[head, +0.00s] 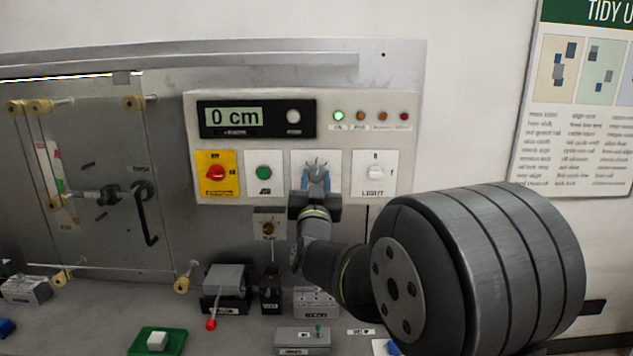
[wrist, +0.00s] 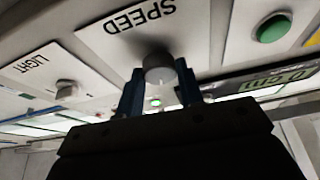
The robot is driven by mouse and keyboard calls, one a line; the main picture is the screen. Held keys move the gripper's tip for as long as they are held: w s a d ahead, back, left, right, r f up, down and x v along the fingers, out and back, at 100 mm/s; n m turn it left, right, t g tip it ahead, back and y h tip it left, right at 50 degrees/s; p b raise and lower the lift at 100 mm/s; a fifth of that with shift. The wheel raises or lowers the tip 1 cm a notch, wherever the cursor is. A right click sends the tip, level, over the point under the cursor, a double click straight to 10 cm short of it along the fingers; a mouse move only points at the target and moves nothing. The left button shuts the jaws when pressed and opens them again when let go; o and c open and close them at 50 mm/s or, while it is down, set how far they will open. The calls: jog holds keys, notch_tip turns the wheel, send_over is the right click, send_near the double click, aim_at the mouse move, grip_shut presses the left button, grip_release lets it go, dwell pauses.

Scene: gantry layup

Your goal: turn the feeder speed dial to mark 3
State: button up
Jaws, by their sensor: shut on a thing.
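The feeder speed dial (wrist: 158,68) is a grey round knob below the word SPEED on its white plate (wrist: 190,20) in the wrist view. My gripper (wrist: 160,92) has its two blue fingers on either side of the dial and is shut on it. In the head view my gripper (head: 316,180) covers most of the dial and its plate (head: 331,157), between the green button and the light switch. The dial's marks and pointer are hidden or too small to read, so I cannot tell its setting.
The panel also holds a red knob on a yellow plate (head: 216,173), a green button (head: 264,172), a LIGHT knob (head: 375,173) and a display reading 0 cm (head: 234,116). A red-tipped lever (head: 211,323) and small boxes stand below. A clear door (head: 100,180) is at left.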

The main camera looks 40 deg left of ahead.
jog(key=m+t+h, duration=0.1)
jog(key=m, duration=0.3)
jog(key=m+t+h, duration=0.1)
jog(key=m+h, duration=0.1)
jog(key=m, duration=0.2)
jog(key=shift+s+a+h, duration=0.1)
jog(key=shift+s+h, duration=0.05)
jog(key=shift+h, duration=0.15)
jog(key=shift+m, duration=0.4)
jog(key=o, duration=1)
jog(key=v, duration=1.7)
jog(key=shift+s, duration=0.2)
jog(key=shift+r, duration=0.1)
jog(key=x, duration=1.7)
jog(key=shift+w, duration=0.25)
